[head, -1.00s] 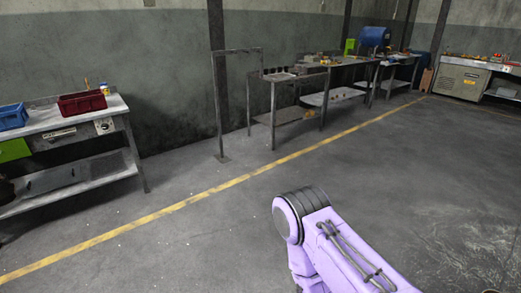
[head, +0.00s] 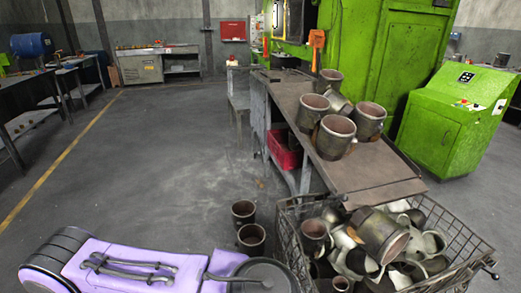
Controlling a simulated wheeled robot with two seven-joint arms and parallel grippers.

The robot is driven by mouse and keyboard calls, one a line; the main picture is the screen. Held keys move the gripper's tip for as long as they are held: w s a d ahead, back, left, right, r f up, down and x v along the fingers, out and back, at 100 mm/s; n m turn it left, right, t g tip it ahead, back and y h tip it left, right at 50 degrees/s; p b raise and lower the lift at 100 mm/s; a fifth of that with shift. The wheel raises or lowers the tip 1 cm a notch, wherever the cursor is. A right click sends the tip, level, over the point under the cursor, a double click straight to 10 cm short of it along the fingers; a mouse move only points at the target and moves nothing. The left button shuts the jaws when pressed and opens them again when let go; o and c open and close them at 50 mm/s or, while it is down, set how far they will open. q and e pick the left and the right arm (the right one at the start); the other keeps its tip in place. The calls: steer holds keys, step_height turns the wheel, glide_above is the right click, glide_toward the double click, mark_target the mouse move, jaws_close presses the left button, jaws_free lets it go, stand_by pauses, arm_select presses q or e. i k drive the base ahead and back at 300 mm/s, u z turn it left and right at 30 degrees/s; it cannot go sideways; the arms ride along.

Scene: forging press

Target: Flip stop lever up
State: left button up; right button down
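The green press (head: 378,60) stands at the upper right of the head view. An orange upright, handle-like part (head: 316,40) stands at its front beside the work table. I cannot tell whether this is the stop lever, and no lever position is readable. A green control console (head: 445,130) with a few small buttons and labels on its sloped top stands right of the press. A purple link of my arm fills the bottom left. Neither of my grippers is in view.
A metal table (head: 385,170) with several metal cups runs out from the press. A wire basket (head: 460,230) heaped with cups stands before it, with two cups (head: 250,238) on the floor to its left. A red crate (head: 283,150) is under the table. The left floor is clear.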

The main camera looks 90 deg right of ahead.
mark_target(379, 194)
steer(key=k, duration=2.25)
steer(key=z, duration=1.45)
